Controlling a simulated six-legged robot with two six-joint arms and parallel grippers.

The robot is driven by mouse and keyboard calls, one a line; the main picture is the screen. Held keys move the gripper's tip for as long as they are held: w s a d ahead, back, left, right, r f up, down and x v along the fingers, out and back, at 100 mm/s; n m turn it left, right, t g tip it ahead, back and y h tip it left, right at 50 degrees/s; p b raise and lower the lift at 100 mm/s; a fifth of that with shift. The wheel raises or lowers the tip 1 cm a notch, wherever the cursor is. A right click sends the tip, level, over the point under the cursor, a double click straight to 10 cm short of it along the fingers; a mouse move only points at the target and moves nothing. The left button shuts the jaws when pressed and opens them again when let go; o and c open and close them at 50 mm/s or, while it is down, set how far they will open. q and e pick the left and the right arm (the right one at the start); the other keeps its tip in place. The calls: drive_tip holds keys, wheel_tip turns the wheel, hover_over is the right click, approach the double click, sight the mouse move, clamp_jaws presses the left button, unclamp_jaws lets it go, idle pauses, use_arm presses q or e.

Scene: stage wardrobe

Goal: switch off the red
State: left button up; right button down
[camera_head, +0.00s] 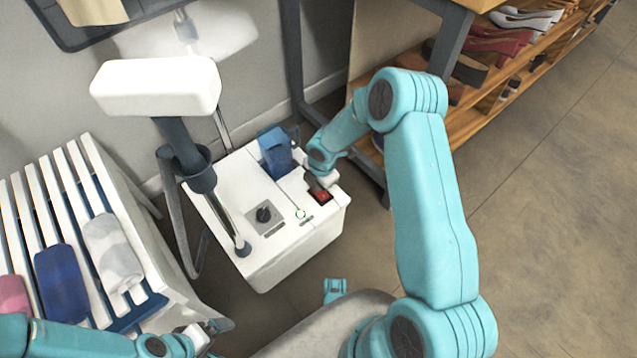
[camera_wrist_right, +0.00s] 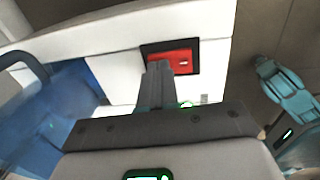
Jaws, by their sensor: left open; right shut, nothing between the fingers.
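The red switch (camera_head: 321,197) is a rocker in a dark frame on the top of the white machine (camera_head: 275,268), near its right corner. It shows larger in the right wrist view (camera_wrist_right: 184,58), its red face partly covered by my fingers. My right gripper (camera_head: 317,187) is shut and empty, its fingertips at the edge of the red switch; I cannot tell whether they touch it. The closed fingers also show in the right wrist view (camera_wrist_right: 157,68). My left gripper (camera_head: 212,331) is open and empty beside the slatted bench, away from the machine.
A slatted bench (camera_head: 93,170) holds rolled cloths. A shoe shelf (camera_head: 490,95) stands behind my right arm.

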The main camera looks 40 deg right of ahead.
drive_tip(key=shift+f, duration=0.1)
drive_tip(key=shift+w+f, duration=0.1)
drive_tip(key=shift+f, duration=0.05)
drive_tip(key=shift+s, duration=0.2)
drive_tip(key=shift+s+b, duration=0.4)
drive_tip(key=shift+b, duration=0.05)
drive_tip(key=shift+s, duration=0.25)
